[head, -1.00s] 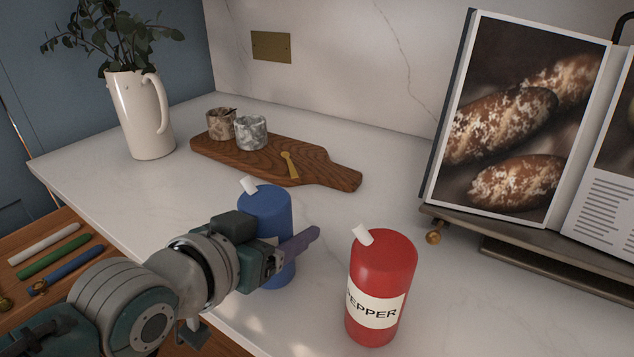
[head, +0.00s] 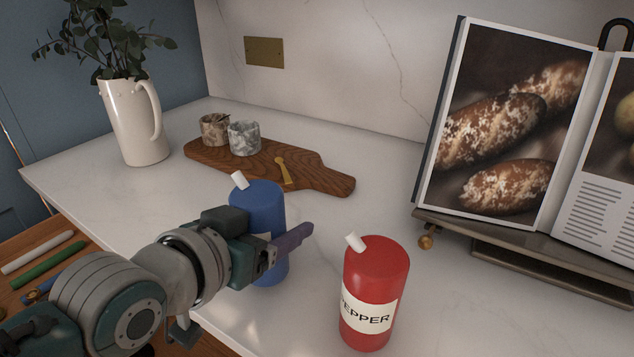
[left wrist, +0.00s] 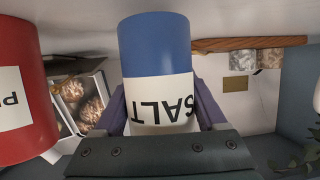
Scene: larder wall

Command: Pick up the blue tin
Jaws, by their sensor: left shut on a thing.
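The blue tin (head: 259,205) stands upright on the pale counter, with a white spout on its top. In the left wrist view the blue tin (left wrist: 157,58) shows upside down, with a white label reading SALT. My left gripper (head: 281,246) is shut on the blue tin, its purple fingers on either side of the body; they also show in the left wrist view (left wrist: 160,112). The gripper hides part of the tin's lower half in the head view. I cannot tell any gap under the tin. My right gripper is in neither view.
A red PEPPER tin (head: 372,290) stands close to the right of my left gripper. Behind are a wooden board (head: 318,178) with two small pots, a white jug (head: 130,125) and a cookbook (head: 500,130) on a stand. The counter between the board and cookbook is clear.

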